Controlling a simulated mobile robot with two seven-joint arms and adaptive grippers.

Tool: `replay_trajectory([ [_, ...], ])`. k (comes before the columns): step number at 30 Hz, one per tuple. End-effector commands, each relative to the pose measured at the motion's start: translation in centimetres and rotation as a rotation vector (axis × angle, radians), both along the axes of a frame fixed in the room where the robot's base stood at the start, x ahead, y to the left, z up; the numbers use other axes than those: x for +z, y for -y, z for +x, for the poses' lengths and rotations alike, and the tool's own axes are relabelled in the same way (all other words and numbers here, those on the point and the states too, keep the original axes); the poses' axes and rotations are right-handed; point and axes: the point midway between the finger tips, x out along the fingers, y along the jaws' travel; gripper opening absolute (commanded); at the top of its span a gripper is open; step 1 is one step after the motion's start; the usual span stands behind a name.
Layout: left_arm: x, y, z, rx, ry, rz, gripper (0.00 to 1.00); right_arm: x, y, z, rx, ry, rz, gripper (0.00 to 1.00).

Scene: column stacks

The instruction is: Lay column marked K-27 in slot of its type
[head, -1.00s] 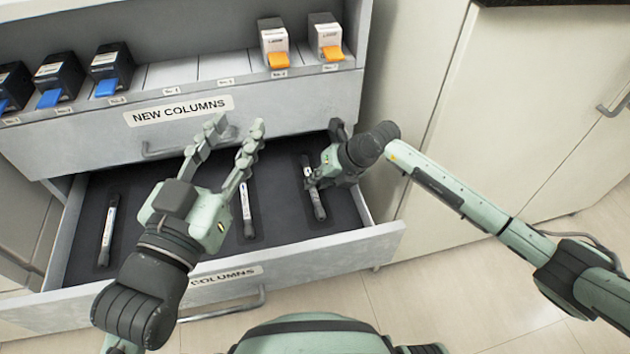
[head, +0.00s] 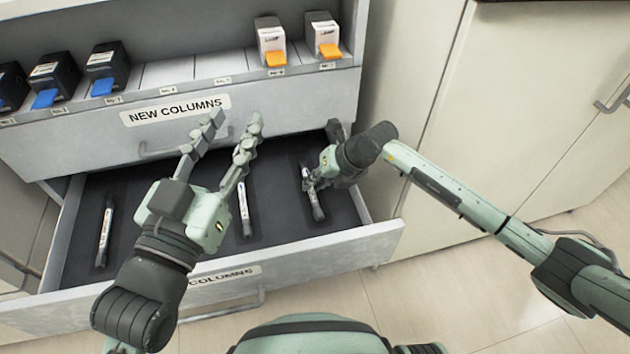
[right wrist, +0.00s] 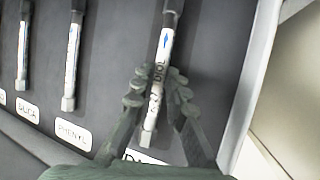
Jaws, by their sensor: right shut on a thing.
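The drawer holds slim columns with white labels and grey ends. One (head: 316,206) lies at the right slot, and my right gripper (head: 308,182) is shut on it. In the right wrist view my right gripper (right wrist: 157,82) has a finger on each side of this column (right wrist: 167,42), whose label reads DIOL with a blue arrow. I cannot read K-27. The slot label below it (right wrist: 140,158) is partly hidden and starts with D. My left gripper (head: 213,135) is open and empty above the drawer.
The left column (head: 104,234) and middle column (head: 243,208) lie in the open drawer (head: 330,246). In the right wrist view their slot labels read SILICA (right wrist: 27,110) and PHENYL (right wrist: 74,133). The drawer's right wall is close to my right gripper.

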Motion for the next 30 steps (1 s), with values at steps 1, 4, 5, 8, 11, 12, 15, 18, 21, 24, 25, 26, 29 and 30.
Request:
replay_trajectory([
  [1, -0.1, 0.0, -0.01, 0.0, 0.0, 0.0, 0.38, -0.06, -0.05, 0.03, 0.0, 0.001, 0.001, 0.0],
  [4, -0.19, -0.01, 0.0, 0.0, 0.0, 0.0, 0.38, -0.2, -0.06, 0.03, 0.0, 0.001, 0.001, 0.0],
  [5, -0.21, -0.01, 0.0, 0.0, 0.0, 0.0, 0.38, -0.25, -0.06, 0.03, 0.0, 0.001, 0.001, 0.0],
  [8, -0.3, -0.01, 0.0, 0.0, 0.0, 0.0, 0.38, -0.4, -0.06, 0.03, 0.0, 0.001, 0.002, 0.0],
  [11, -0.39, -0.01, -0.01, 0.0, 0.0, 0.0, 0.38, -0.55, -0.07, 0.03, 0.0, 0.001, 0.002, 0.0],
  [12, -0.33, -0.01, 0.0, 0.0, 0.0, 0.0, 0.38, -0.48, -0.06, 0.04, 0.001, 0.002, 0.002, 0.16],
  [15, -0.33, -0.01, 0.0, 0.0, 0.0, 0.0, 0.38, -0.51, -0.05, 0.03, 0.0, 0.001, 0.001, 0.29],
  [18, -0.33, -0.01, 0.0, 0.0, 0.0, 0.0, 0.38, -0.53, -0.03, 0.02, 0.0, 0.001, 0.001, 0.37],
  [21, -0.33, -0.01, 0.0, 0.0, 0.0, 0.0, 0.38, -0.56, 0.0, 0.01, 0.0, 0.0, 0.0, 0.37],
  [24, -0.34, -0.01, 0.0, 0.0, 0.0, 0.0, 0.38, -0.69, 0.05, -0.06, 0.0, -0.002, -0.002, 0.37],
  [25, -0.34, -0.01, 0.0, 0.0, 0.0, 0.0, 0.38, -0.68, 0.06, -0.07, 0.0, -0.002, -0.002, 0.37],
  [26, -0.34, -0.01, 0.0, 0.0, 0.0, 0.0, 0.38, -0.64, 0.08, -0.08, 0.0, -0.002, -0.002, 0.37],
  [29, -0.33, -0.01, 0.0, 0.0, 0.0, 0.0, 0.38, -0.13, 0.3, -0.2, 0.001, 0.0, -0.001, 0.37],
  [30, -0.33, -0.01, 0.0, 0.0, 0.0, 0.0, 0.38, 0.27, 0.48, -0.3, 0.0, 0.001, 0.0, 0.37],
])
